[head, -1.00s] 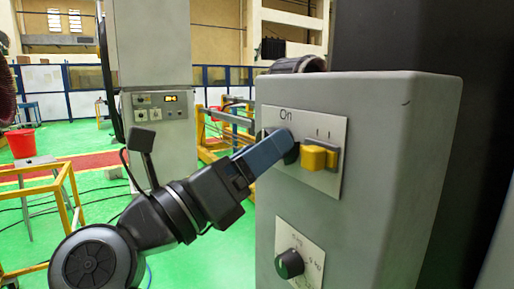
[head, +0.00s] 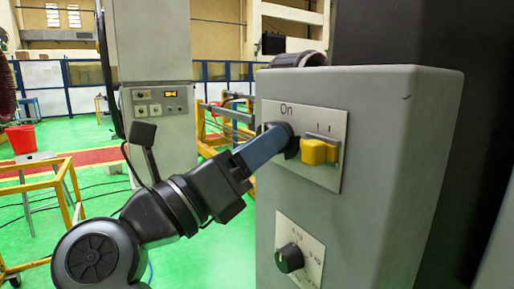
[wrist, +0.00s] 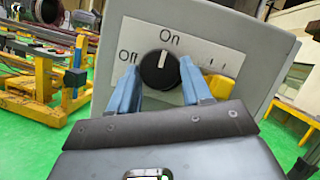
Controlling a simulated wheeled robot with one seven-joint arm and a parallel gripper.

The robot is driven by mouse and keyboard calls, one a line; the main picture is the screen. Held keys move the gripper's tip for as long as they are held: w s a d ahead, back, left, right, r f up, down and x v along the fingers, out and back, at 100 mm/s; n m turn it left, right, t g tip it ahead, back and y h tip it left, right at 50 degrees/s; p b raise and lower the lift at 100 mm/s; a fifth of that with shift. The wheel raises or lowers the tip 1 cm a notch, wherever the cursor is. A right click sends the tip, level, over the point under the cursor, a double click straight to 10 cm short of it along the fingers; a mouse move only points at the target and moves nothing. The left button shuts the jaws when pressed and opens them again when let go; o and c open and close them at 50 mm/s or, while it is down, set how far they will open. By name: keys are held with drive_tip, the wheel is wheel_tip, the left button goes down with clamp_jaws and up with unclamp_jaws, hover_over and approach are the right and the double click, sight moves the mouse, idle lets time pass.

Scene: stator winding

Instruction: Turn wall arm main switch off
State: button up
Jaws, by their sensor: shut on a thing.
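The main switch is a round black knob (wrist: 157,72) on a white label plate on the grey wall box. "On" is printed above it and "Off" to its left. Its white pointer line points up, towards "On". My gripper (wrist: 160,66) has its two blue fingers on either side of the knob, shut on it. In the head view my gripper (head: 284,138) reaches the plate from the left, and its fingers hide most of the knob (head: 293,149).
A yellow switch (head: 319,151) sits just right of the knob on the same plate. A second black dial (head: 289,258) is on a lower plate of the grey box (head: 385,180). A grey control cabinet (head: 158,122) and yellow frames stand behind, over green floor.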

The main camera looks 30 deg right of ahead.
drive_tip(key=shift+n, duration=0.4)
drive_tip(key=shift+s+r+n+t+y+p, duration=0.1)
drive_tip(key=shift+r+n+t+y+p, duration=0.2)
drive_tip(key=shift+n+y+p, duration=1.9)
drive_tip(key=shift+s+r+n+t+h+p, duration=0.2)
drive_tip(key=shift+n+p, duration=0.8)
drive_tip(key=shift+n, duration=2.95)
drive_tip(key=shift+w+r+n+t+y+p, duration=0.1)
drive_tip(key=shift+r+n+t+y+p, duration=0.3)
drive_tip(key=shift+n+y+p, duration=1.85)
drive_tip(key=shift+f+n+h+b, duration=0.2)
drive_tip(key=shift+n+h+b, duration=0.35)
drive_tip(key=shift+n+h, duration=0.4)
drive_tip(key=o, duration=1.1)
drive_tip(key=shift+c, duration=0.2)
drive_tip(key=b+v, duration=0.2)
drive_tip(key=v, duration=0.6)
